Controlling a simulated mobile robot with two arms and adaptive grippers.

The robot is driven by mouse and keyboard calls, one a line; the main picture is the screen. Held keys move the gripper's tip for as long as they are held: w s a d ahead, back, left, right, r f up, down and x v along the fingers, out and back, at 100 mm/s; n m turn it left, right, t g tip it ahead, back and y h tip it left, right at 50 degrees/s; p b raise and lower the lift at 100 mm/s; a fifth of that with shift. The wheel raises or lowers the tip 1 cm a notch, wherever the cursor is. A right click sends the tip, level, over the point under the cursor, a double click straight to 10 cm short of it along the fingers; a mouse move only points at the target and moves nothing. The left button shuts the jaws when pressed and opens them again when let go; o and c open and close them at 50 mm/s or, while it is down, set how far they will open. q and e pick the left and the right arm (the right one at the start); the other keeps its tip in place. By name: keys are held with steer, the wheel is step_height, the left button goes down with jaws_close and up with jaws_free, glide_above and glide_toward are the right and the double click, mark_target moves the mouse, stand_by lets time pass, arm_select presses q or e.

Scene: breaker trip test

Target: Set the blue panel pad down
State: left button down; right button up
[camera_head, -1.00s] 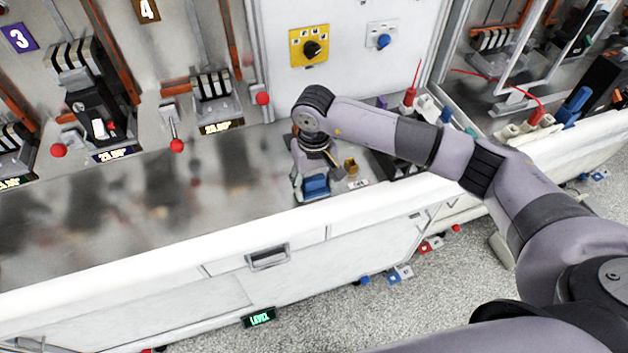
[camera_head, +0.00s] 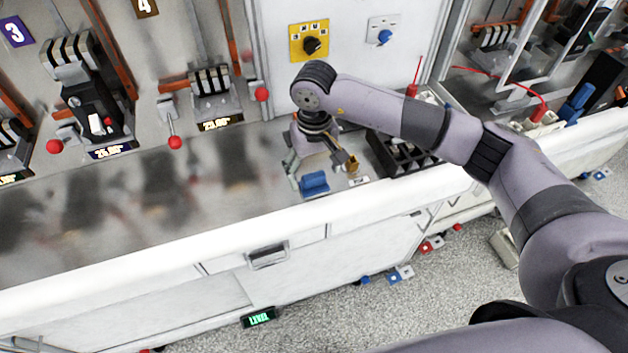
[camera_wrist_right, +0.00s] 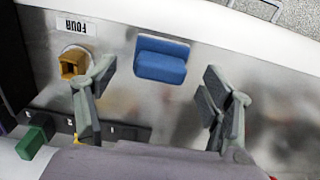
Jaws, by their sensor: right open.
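The blue panel pad (camera_head: 314,183) lies on the grey metal bench top near its white front edge. It also shows in the right wrist view (camera_wrist_right: 161,60), flat on the metal, with bare surface around it. My right gripper (camera_head: 319,164) is above the pad with its fingers spread wide. My left gripper is not in view.
A yellow-brown socket piece (camera_wrist_right: 73,63) stands beside one finger, near a "FOUR" label (camera_wrist_right: 74,26). A black slotted tray (camera_head: 400,152) lies right of the gripper. The bench top to the left is clear.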

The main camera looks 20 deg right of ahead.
mark_target(314, 175)
step_height(314, 175, up, 8)
steer(key=b, duration=0.2)
steer(key=shift+f+b, duration=0.2)
steer(key=shift+b, duration=0.15)
steer(key=shift+r, duration=0.5)
